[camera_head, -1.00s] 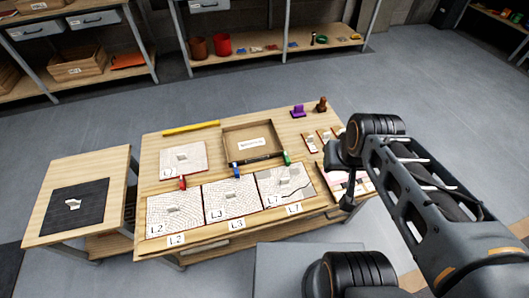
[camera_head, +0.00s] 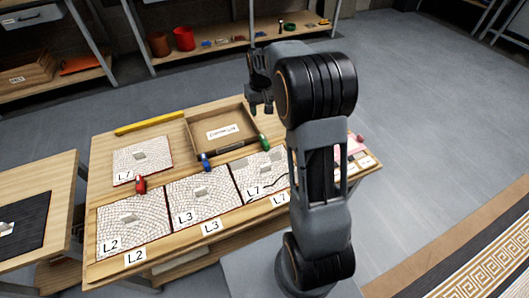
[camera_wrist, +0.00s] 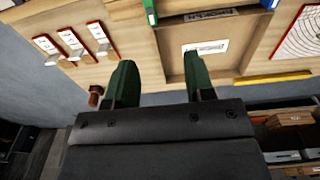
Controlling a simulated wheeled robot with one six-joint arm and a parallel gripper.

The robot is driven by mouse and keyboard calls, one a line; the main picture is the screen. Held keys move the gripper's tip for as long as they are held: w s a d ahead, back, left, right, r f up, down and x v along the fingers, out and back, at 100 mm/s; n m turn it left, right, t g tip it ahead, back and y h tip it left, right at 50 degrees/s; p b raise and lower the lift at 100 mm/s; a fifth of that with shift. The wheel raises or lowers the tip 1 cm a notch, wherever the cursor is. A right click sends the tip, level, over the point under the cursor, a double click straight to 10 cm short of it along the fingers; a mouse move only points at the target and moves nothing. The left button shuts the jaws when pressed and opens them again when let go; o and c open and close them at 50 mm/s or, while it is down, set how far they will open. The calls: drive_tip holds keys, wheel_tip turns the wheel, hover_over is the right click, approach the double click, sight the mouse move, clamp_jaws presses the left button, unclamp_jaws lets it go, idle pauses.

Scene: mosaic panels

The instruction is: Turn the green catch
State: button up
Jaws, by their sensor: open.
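The green catch (camera_head: 264,142) stands at the right front corner of the open tray, at the back edge of the L7 panel (camera_head: 250,180). It also shows at the top of the wrist view (camera_wrist: 150,12), beyond my fingertips. My gripper (camera_head: 262,108) is above the table's back right part, behind the catch and apart from it. In the wrist view its two green fingers (camera_wrist: 162,72) are spread with nothing between them. My arm hides the table's right part in the head view.
A blue catch (camera_head: 205,162) and a red catch (camera_head: 141,185) stand left of the green one. The wooden tray (camera_head: 190,127) lies behind them. A yellow bar (camera_head: 150,123) lies at the back left. Three small red-edged tiles and a brown peg (camera_wrist: 95,95) show in the wrist view.

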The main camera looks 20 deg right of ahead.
drive_tip(key=b, duration=0.3)
approach(264, 139)
drive_tip(key=shift+g, duration=0.3)
wheel_tip(264, 139, down, 11)
drive_tip(key=shift+w+d+f+b, duration=0.1)
drive_tip(key=shift+d+b, duration=0.05)
drive_tip(key=shift+b, duration=1.05)
drive_tip(key=shift+c, duration=0.4)
clamp_jaws()
